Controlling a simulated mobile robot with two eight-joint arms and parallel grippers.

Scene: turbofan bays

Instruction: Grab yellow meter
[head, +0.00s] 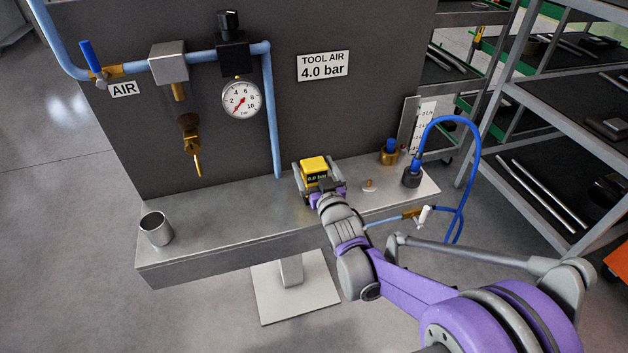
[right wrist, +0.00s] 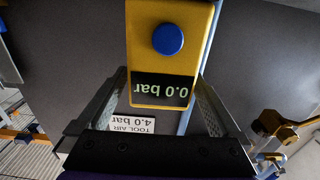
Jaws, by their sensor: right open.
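The yellow meter (head: 313,164) stands on the grey shelf in the head view, with a dark display reading 0.0 bar. In the right wrist view the meter (right wrist: 163,55) appears upside down, with a blue round button above its display. My right gripper (head: 320,181) is open, with one finger on each side of the meter. In the right wrist view the fingers of this gripper (right wrist: 162,85) show gaps to the meter's sides. My left gripper is not in view.
The shelf (head: 215,232) holds a metal cup (head: 156,229) at left and brass fittings (head: 389,153) at right. A blue hose (head: 466,140) loops at the shelf's right end. A round gauge (head: 241,100) and blue pipe (head: 272,120) are on the panel behind.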

